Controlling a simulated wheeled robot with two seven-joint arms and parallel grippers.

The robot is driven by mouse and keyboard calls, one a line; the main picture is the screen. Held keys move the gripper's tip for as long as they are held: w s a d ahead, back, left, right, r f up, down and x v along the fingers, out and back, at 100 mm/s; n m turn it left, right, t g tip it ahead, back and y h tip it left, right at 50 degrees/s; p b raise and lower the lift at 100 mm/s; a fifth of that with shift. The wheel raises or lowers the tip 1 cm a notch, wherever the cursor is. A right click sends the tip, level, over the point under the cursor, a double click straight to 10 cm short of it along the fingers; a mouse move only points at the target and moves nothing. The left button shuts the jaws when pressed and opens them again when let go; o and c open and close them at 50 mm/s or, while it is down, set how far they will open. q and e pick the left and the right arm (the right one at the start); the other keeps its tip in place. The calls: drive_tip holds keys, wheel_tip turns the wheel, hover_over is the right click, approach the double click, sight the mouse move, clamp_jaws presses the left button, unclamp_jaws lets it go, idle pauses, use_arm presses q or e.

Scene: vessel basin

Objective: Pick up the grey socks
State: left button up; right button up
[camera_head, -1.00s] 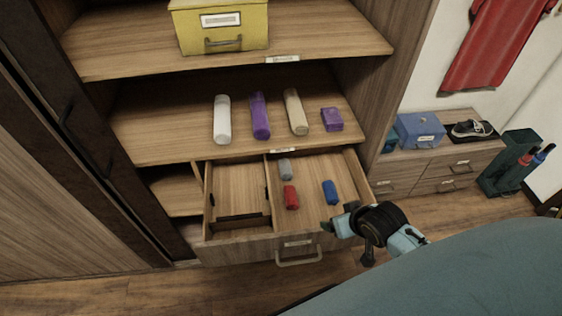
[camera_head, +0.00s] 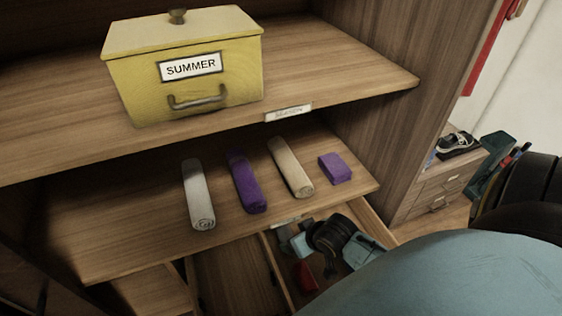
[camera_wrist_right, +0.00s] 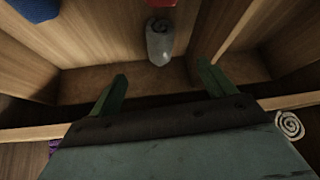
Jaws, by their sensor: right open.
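The grey socks (camera_wrist_right: 160,42) are a small roll lying in the open drawer, near its back wall in the right wrist view. My right gripper (camera_wrist_right: 161,84) is open, with its two green fingers spread apart and nothing between them. The socks lie just beyond the fingertips, roughly in line with the gap. In the head view my right gripper (camera_head: 290,236) is over the drawer, and I cannot make out the grey socks there.
Red socks (camera_head: 305,276) lie in the same drawer compartment; a blue roll (camera_wrist_right: 35,8) shows in the wrist view. The shelf above holds a white roll (camera_head: 197,195), purple roll (camera_head: 247,182), beige roll (camera_head: 290,167) and purple block (camera_head: 335,168). A yellow box (camera_head: 185,70) stands higher.

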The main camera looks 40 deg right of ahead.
sight(288, 237)
drive_tip(key=b+x, duration=0.1)
drive_tip(key=x, duration=0.3)
drive_tip(key=shift+f, duration=0.35)
drive_tip(key=shift+x, duration=0.9)
drive_tip(key=b+x, duration=0.1)
drive_tip(key=x, duration=0.2)
drive_tip(key=shift+w+f+b, duration=0.15)
drive_tip(key=shift+w+b, duration=0.15)
drive_tip(key=shift+w+f, duration=0.15)
use_arm(q)
drive_tip(key=f, duration=0.3)
drive_tip(key=shift+s, duration=0.4)
use_arm(e)
drive_tip(key=c, duration=1)
drive_tip(key=shift+c, duration=0.2)
